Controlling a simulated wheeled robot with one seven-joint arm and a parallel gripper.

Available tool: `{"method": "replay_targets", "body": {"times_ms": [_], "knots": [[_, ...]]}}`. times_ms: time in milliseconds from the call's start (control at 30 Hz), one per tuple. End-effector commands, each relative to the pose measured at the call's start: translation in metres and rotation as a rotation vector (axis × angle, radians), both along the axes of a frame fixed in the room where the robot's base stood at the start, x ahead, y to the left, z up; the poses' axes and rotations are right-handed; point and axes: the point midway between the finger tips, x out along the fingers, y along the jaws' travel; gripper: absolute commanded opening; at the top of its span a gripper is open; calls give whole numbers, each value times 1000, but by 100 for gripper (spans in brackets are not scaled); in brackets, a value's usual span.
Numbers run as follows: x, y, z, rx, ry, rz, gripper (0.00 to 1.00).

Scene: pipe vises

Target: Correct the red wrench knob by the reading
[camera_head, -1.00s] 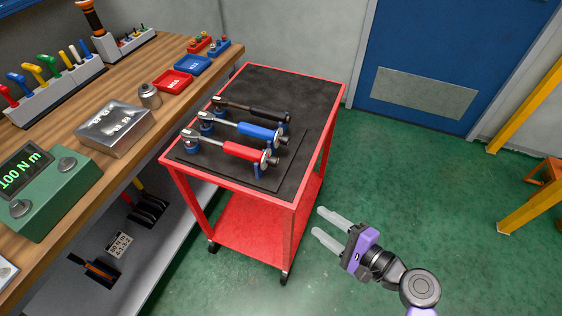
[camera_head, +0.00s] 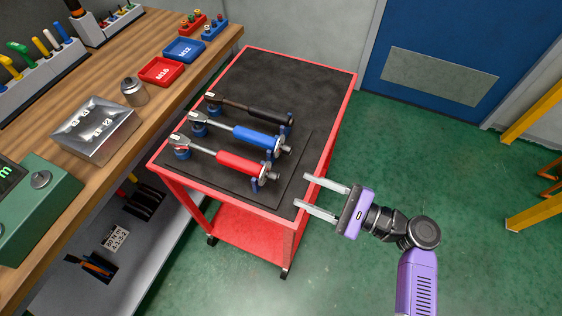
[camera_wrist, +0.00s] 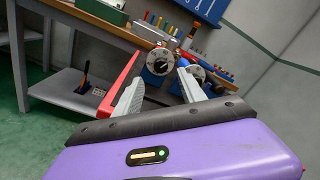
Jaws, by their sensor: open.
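The red wrench (camera_head: 240,164) lies nearest of three wrenches on the cart's black mat, its head at the left and its knob (camera_head: 264,172) at the right end. The wrist view shows a round dial-like knob end (camera_wrist: 159,61) between my fingers' directions, ahead of them. My gripper (camera_head: 312,190) is open and empty, just right of the cart's near right edge, fingers pointing left toward the red wrench's knob end, apart from it. The green reading device (camera_head: 30,205) stands on the bench at the left; its display is mostly cut off.
A blue wrench (camera_head: 240,133) and a black wrench (camera_head: 252,108) lie behind the red one. The red cart (camera_head: 330,150) has a raised rim. The wooden bench (camera_head: 110,160) runs along the left. Green floor is open at the right.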

Motion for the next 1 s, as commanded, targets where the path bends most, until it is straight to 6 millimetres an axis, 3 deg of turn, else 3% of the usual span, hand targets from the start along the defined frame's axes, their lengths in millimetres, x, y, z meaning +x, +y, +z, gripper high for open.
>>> {"method": "replay_targets", "body": {"times_ms": [500,933,1000], "knots": [[24,61,1,0,0,3,48],[29,72,0,-1,0,1,48],[29,72,0,-1,0,1,38]]}}
